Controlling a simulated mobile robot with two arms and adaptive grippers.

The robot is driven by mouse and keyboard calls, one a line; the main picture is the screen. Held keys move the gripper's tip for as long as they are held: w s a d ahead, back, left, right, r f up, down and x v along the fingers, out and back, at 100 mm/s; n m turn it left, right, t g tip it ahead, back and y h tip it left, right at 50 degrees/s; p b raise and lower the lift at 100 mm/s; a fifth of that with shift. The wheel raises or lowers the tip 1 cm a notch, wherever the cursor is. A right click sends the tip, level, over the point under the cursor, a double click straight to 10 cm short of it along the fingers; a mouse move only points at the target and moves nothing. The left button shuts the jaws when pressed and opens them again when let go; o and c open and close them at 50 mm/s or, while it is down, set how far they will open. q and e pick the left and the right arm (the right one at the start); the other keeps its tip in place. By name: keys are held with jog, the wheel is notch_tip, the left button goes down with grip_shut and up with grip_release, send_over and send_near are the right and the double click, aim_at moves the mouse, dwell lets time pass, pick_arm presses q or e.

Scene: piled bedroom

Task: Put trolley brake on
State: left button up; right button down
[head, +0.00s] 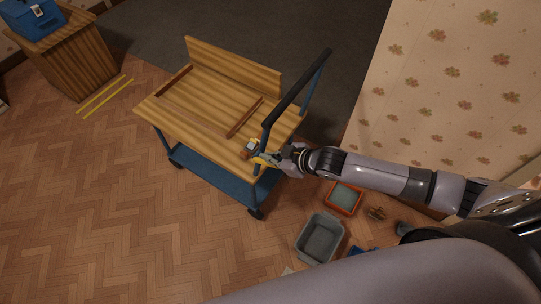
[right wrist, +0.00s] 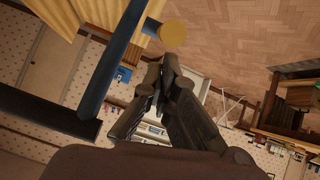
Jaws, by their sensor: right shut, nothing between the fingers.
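The trolley (head: 215,100) stands in the middle of the head view, with a striped wooden top, a blue lower shelf and a black push handle (head: 297,90) on blue posts. At its near right corner is a small grey-and-orange piece (head: 249,147) with a yellow part (head: 264,160) beside it; I cannot tell for sure which is the brake. My right gripper (head: 277,160) is at this corner, by the handle post. In the right wrist view its fingers (right wrist: 167,62) are shut and empty, just below a round yellow disc (right wrist: 172,36) near a blue post (right wrist: 124,42). My left gripper is out of view.
A grey bin (head: 320,238) and an orange tray (head: 344,198) lie on the floor below my right arm, with small items nearby. A wooden cabinet (head: 75,65) bearing a blue box (head: 30,17) stands at upper left. The floor left of the trolley is mostly clear.

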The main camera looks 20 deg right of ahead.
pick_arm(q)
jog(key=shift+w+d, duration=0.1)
